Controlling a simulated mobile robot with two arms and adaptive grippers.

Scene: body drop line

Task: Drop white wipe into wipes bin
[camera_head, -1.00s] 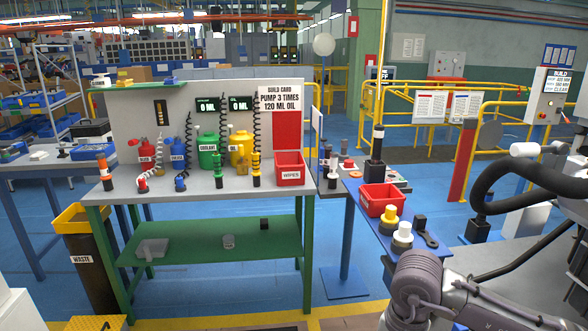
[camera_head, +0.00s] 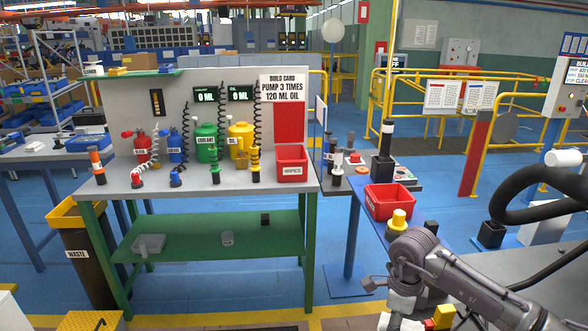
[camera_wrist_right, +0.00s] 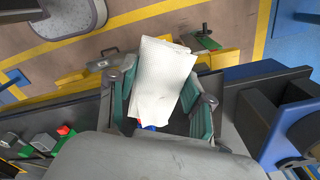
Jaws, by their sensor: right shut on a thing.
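The white wipe (camera_wrist_right: 163,80) shows in the right wrist view as a flat, textured, tilted sheet. My right gripper (camera_wrist_right: 161,88) is shut on it, with a green-edged finger on each side; the wipe hides part of the grip. In the head view my right arm comes in from the right and bends down at the lower right, well away from the wipes bin. The wipes bin (camera_head: 292,172) is a red open box with a WIPES label, at the right end of the green-framed bench. My left gripper is not in view.
A second red bin (camera_head: 386,207) stands on the blue side table near my right arm, beside a yellow-capped part (camera_head: 398,219). A dark post (camera_head: 383,158) stands behind it. Bottles and coiled hoses fill the bench's left and middle. A waste bin (camera_head: 78,253) stands at left.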

